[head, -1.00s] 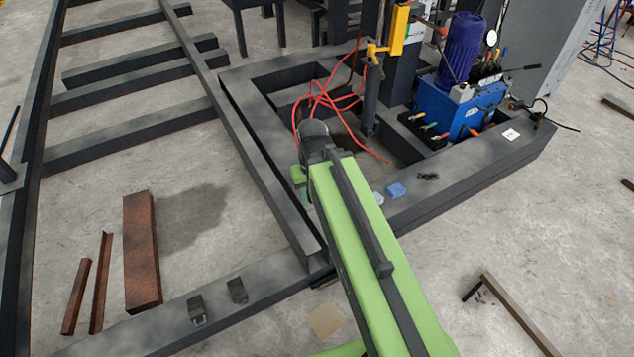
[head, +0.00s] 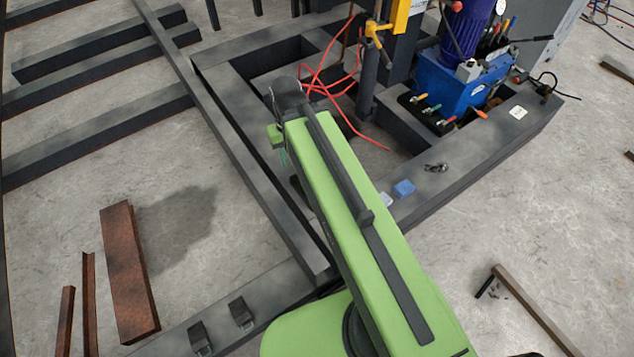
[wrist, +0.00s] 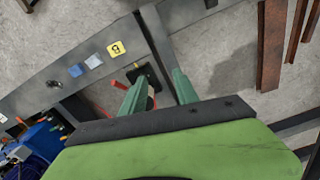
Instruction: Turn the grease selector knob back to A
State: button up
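My gripper (wrist: 160,78) shows in the wrist view as two green fingers with a clear gap between them, so it is open. A black plate with a dark knob-like part (wrist: 143,74) lies on the grey beam at the left fingertip. The finger covers part of it, and I cannot tell which way it points or whether they touch. A yellow label with the letter B (wrist: 116,49) is on the beam to the left of it. No A label is readable. In the head view my gripper (head: 281,152) is at the arm's far end, and the arm hides the knob.
A blue hydraulic unit (head: 452,82) with coloured levers stands at the upper right. Red hoses (head: 318,84) loop behind my gripper. Blue (head: 404,188) and white (head: 386,200) pieces lie on the beam right of my arm. Rusty steel pieces (head: 128,270) lie on the floor at left.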

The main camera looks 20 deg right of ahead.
jog(key=shift+a, duration=0.15)
jog(key=shift+o, duration=0.7)
jog(key=shift+a, duration=0.15)
jog(key=shift+o, duration=0.9)
jog(key=w+d+f+b, duration=0.1)
jog(key=d+f+b, duration=0.1)
jog(key=f+b, duration=0.5)
jog(key=w+d+f+t+b, duration=0.1)
jog(key=w+d+f+b, duration=0.1)
jog(key=f+b, duration=0.5)
jog(key=shift+w+f+t+b, duration=0.15)
jog(key=shift+t+b, duration=0.15)
jog(key=w+d+f+t+b, duration=0.2)
jog(key=d+f+b, duration=0.3)
jog(key=f+b, duration=0.3)
jog(key=w+d+f+t+b, duration=0.1)
jog(key=w+d+f+b, duration=0.2)
jog(key=d+f+b, duration=0.35)
jog(key=shift+m, duration=0.3)
jog(key=b+x, duration=0.6)
jog(key=a+b+x, duration=0.1)
jog(key=b+x, duration=1.1)
jog(key=shift+s+a+f, duration=0.2)
jog(key=shift+s+a, duration=0.05)
jog(key=shift+s, duration=0.1)
jog(key=shift+r, duration=0.1)
